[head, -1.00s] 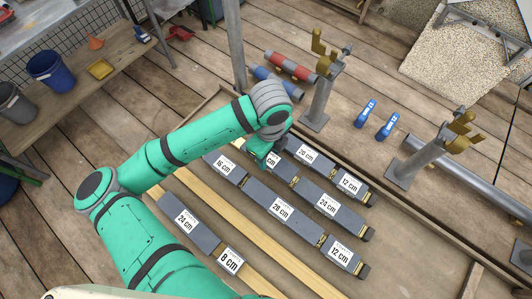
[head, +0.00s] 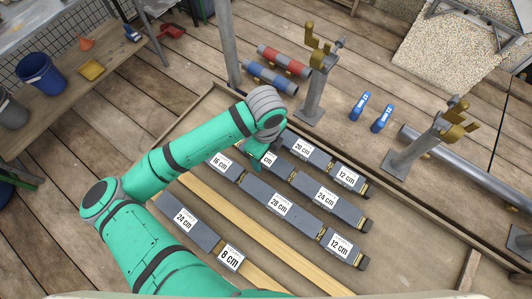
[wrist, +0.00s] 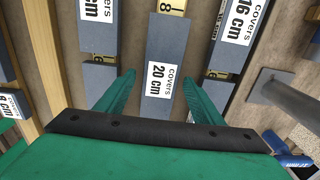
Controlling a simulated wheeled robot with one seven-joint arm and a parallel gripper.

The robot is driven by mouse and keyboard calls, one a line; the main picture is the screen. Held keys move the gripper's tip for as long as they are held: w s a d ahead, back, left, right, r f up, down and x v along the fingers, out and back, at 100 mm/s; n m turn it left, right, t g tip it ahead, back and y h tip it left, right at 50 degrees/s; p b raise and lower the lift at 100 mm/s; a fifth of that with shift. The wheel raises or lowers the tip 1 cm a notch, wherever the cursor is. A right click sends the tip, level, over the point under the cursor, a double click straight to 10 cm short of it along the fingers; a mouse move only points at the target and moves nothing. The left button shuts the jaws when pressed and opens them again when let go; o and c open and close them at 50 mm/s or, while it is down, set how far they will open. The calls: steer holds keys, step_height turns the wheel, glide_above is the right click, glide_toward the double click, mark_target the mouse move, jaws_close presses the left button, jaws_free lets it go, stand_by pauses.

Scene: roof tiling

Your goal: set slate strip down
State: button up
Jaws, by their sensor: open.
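The slate strip (wrist: 165,75) is dark grey, with a white label reading "covers 20 cm". In the wrist view it lies flat between the two fingers of my gripper (wrist: 158,96), which are open with a gap on each side. In the head view my gripper (head: 256,164) is low over the left part of the second row from the back. There the arm and gripper partly hide the strip (head: 270,159), and only "cm" shows on its label.
Other labelled strips lie in parallel rows: a 28 cm strip (head: 279,204), a 24 cm strip (head: 325,196) and an 8 cm strip (head: 231,256). Bare yellow battens (head: 240,225) run between rows. Metal posts with brass hooks (head: 318,75) stand behind.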

step_height(320, 180, up, 12)
steer(key=shift+r, duration=0.15)
stand_by(0.5)
stand_by(0.5)
